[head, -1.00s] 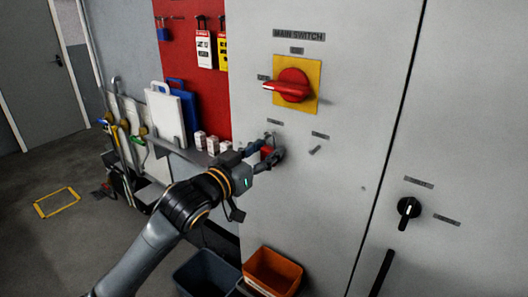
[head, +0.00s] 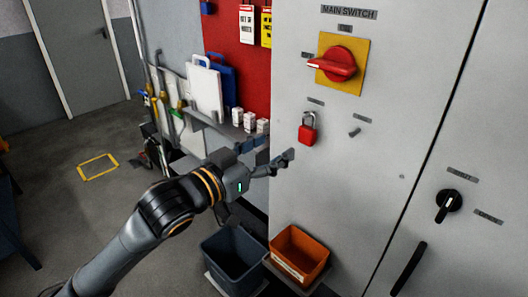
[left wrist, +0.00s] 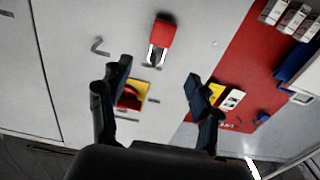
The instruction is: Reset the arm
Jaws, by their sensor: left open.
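My left gripper (head: 272,158) is open and empty in the head view, in front of the grey cabinet, below and left of a red padlock (head: 307,131). The padlock hangs on the cabinet front and stands clear of the fingers. In the left wrist view the left gripper (left wrist: 155,95) shows two spread fingers with nothing between them that they touch. The padlock (left wrist: 162,32) shows beyond the fingertips there. A red rotary main switch (head: 336,64) on a yellow plate (head: 357,62) is above the padlock, its handle roughly horizontal. My right gripper is not in view.
A small hook (head: 355,132) sticks out right of the padlock. An orange bin (head: 299,252) and a dark grey bin (head: 234,257) are below. A shelf with small white boxes (head: 249,121) is left of the cabinet. A black knob (head: 448,205) is on the right.

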